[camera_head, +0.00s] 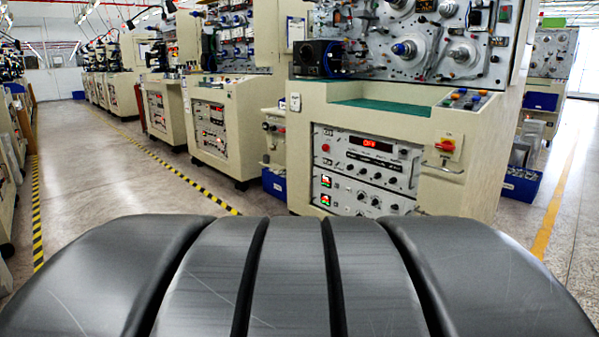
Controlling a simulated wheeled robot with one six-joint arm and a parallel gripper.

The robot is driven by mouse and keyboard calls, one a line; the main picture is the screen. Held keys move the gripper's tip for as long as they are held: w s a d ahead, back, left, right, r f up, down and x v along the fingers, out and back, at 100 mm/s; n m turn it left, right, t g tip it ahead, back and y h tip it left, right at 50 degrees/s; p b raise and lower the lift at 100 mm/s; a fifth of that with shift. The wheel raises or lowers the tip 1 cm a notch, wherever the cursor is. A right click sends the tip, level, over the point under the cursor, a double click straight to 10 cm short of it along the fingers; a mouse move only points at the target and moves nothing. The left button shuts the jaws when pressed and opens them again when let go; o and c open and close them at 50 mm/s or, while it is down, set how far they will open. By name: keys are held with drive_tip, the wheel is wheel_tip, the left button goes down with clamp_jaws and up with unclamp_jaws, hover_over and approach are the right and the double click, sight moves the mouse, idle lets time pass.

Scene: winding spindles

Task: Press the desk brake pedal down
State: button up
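The nearest winding desk (268,170) is a cream cabinet right of centre, with a green recessed top. Its front carries a grey control panel (365,170) with a red display that seems to read "OFF". A red switch (445,146) on a yellow plate sits at the right of the front, above a pale handle-like bar (442,170). I cannot make out a brake pedal. The foot of this desk is partly hidden behind the dark grey ribbed shape in the foreground. My gripper is not in view.
More cream machines (215,125) line the aisle to the left. Blue bins (522,184) stand on the floor at the right, and another (273,183) sits left of the near desk. The floor aisle (100,190) between the yellow-black stripes is clear.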

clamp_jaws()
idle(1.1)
